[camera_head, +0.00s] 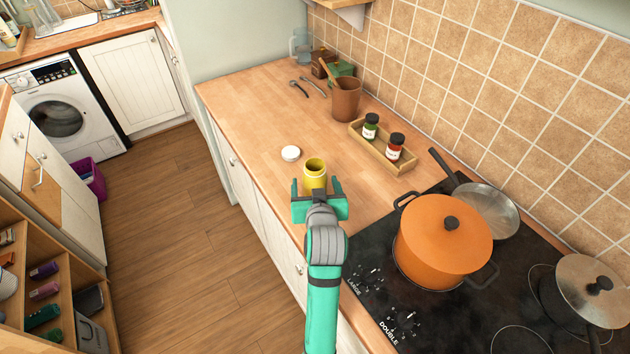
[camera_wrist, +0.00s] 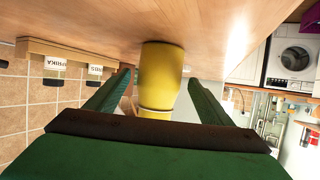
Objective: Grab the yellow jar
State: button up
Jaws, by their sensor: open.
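The yellow jar (camera_head: 314,173) stands upright and open-topped on the wooden counter, near its front edge. My green gripper (camera_head: 320,187) is open at the near side of the jar. In the wrist view, which is upside down, the jar (camera_wrist: 161,75) shows between the two spread fingers of my gripper (camera_wrist: 160,88). I cannot tell whether a finger touches it. A round white lid (camera_head: 291,153) lies on the counter to the left of and behind the jar.
A wooden tray (camera_head: 384,152) with two spice jars stands to the right, toward the tiled wall. A brown pot (camera_head: 345,100) with a utensil is behind. An orange lidded pot (camera_head: 440,240) sits on the black stove at the right. The counter (camera_head: 245,100) at the left is clear.

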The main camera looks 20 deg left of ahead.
jog(key=shift+x, duration=1.4)
jog(key=shift+c, duration=0.5)
jog(key=c, duration=1.1)
jog(key=shift+c, duration=0.2)
jog(key=shift+r, duration=0.1)
